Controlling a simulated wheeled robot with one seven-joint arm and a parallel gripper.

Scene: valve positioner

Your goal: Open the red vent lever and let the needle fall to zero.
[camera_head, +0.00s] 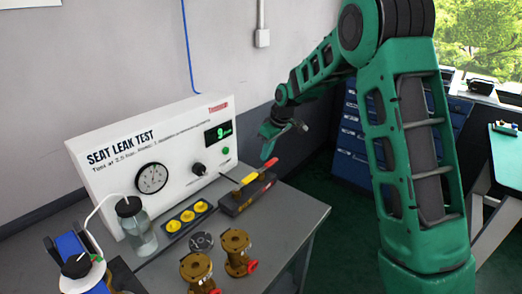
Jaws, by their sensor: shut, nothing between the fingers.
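The white seat leak test panel (165,150) stands on a grey bench. A green digit shows on the panel's display (218,133). A dark box (247,193) with red and yellow handle-like parts lies in front of the panel. Small red handles (252,266) show on the brass valves. I cannot tell which red part is the vent lever. My gripper (269,152) is shut and empty, raised to the right of the panel, apart from everything on the bench.
Two brass valves (235,246) stand at the bench front. A yellow-capped tray (188,218) and a clear jar (138,228) with a tube stand before the panel. Blue drawers (350,145) are behind my arm. The bench's right end (298,215) is clear.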

